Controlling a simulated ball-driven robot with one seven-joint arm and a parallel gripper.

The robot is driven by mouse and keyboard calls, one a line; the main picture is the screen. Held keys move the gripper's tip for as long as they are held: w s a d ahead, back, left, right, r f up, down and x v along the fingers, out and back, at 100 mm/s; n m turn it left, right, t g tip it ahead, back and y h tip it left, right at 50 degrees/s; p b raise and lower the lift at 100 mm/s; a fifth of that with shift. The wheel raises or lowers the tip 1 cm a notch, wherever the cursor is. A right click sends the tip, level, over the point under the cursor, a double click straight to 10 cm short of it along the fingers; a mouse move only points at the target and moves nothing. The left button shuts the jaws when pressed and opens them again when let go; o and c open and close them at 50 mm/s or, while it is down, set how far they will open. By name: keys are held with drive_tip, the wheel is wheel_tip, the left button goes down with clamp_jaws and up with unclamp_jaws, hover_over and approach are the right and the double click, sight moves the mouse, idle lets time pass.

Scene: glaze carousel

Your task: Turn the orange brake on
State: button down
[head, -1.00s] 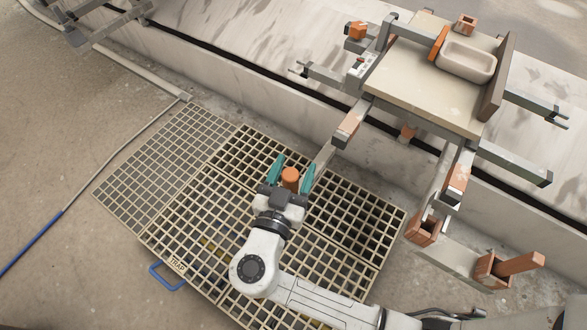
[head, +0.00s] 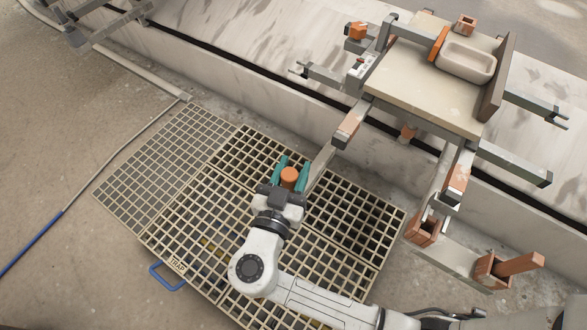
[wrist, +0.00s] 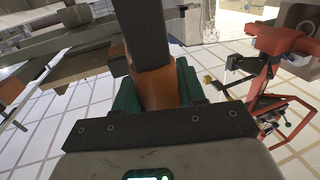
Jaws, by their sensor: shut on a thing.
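The orange brake (head: 289,177) is a short orange cylinder at the end of a grey bar, above the floor grating in the head view. My gripper (head: 291,174) has its two teal fingers on either side of it, shut on it. In the wrist view the orange brake (wrist: 153,88) stands between the teal fingers, with a dark bar rising from it. The lower part of the brake is hidden by my gripper.
The carousel platform (head: 405,95) carries a pale basin (head: 466,61) at upper right. Its grey arms reach outward around it. Orange-brown holders (head: 424,231) stand at lower right. The floor grating (head: 160,160) lies beneath, with open floor to the left.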

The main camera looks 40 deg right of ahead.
drive_tip(key=w+a+f+n+g+y+p, duration=0.1)
drive_tip(key=w+f+n, duration=0.3)
drive_tip(key=w+n, duration=0.4)
drive_tip(key=shift+w+a+f+n+g+p, duration=0.25)
drive_tip(key=shift+a+f+n+g+p, duration=0.1)
drive_tip(key=shift+a+g, duration=0.45)
drive_tip(key=shift+a+f, duration=0.1)
drive_tip(key=shift+a, duration=0.05)
drive_tip(key=c, duration=0.8)
unclamp_jaws()
drive_tip(key=shift+o, duration=0.2)
drive_tip(key=p+v, duration=0.2)
drive_tip(key=v, duration=0.8)
drive_tip(key=shift+s+a, duration=0.2)
drive_tip(key=shift+a, duration=0.1)
